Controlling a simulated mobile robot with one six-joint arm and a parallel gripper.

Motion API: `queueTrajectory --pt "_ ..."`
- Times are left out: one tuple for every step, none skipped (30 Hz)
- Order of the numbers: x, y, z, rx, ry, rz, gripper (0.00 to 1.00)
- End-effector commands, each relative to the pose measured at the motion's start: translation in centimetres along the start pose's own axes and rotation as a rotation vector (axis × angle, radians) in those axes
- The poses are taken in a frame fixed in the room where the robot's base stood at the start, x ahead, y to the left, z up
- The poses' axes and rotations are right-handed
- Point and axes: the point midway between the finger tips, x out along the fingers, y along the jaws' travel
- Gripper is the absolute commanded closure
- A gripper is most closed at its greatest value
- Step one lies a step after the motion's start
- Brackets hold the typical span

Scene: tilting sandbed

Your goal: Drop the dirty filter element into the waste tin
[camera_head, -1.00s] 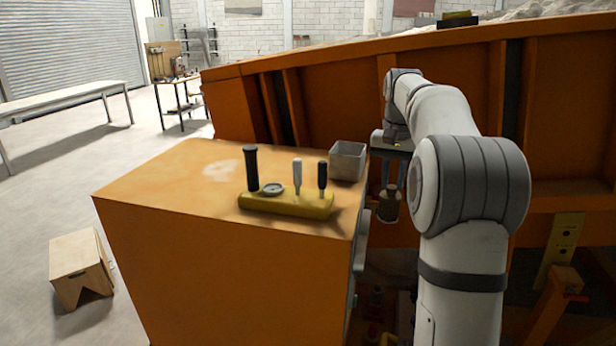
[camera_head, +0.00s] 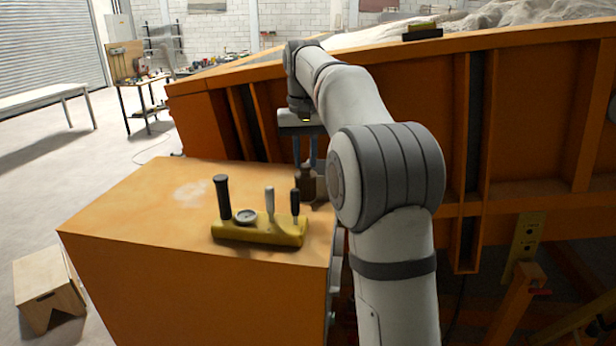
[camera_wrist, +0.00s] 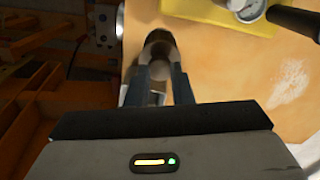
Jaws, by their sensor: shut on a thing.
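My gripper (camera_head: 305,162) points down over the right back part of the orange cabinet top (camera_head: 130,205). Its two blue-grey fingers are shut on the dirty filter element (camera_head: 307,186), a dark brown cylinder that hangs roughly upright. In the wrist view, the fingers (camera_wrist: 160,68) close on the dark round element (camera_wrist: 158,38), with the cabinet top to its right. I cannot make out the waste tin in either current view; the element and my arm cover part of that corner. Whether the element touches anything below is unclear.
A yellow tool holder (camera_head: 258,232) with a dial and upright handles stands on the cabinet, left of the element. It also shows at the top of the wrist view (camera_wrist: 215,10). The orange sandbed wall (camera_head: 420,120) rises behind. The cabinet's left part is clear.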

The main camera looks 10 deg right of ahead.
Motion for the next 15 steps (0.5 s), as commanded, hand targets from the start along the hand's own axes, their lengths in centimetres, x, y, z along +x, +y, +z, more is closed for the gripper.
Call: queueTrajectory --pt "0.3 -0.1 0.0 -0.001 -0.001 0.000 1.00" --pt "0.6 -0.1 0.0 -0.002 -0.001 0.000 1.00" --pt "1.0 -0.1 0.0 -0.002 -0.001 0.000 1.00" --pt "1.4 -0.2 0.1 -0.003 -0.002 0.000 1.00" --pt "1.9 -0.2 0.1 -0.003 -0.003 0.000 1.00" --pt "2.5 -0.2 0.1 -0.003 -0.004 0.000 1.00" --pt "2.9 -0.2 0.1 -0.003 -0.003 0.000 1.00" --pt "3.3 -0.2 0.1 -0.003 -0.004 0.000 1.00" --pt "3.8 -0.2 0.1 -0.003 -0.002 0.000 1.00" --pt "4.1 -0.3 0.1 -0.003 -0.002 0.000 1.00" --pt "4.3 -0.3 0.1 -0.003 -0.002 0.000 1.00" --pt "4.5 -0.3 0.1 -0.003 0.000 0.000 1.00" --pt "4.6 -0.3 0.0 -0.003 0.001 0.000 1.00" --pt "4.6 -0.3 0.0 -0.003 0.001 0.000 1.00" --pt "4.6 -0.3 0.0 -0.003 0.001 0.000 1.00"
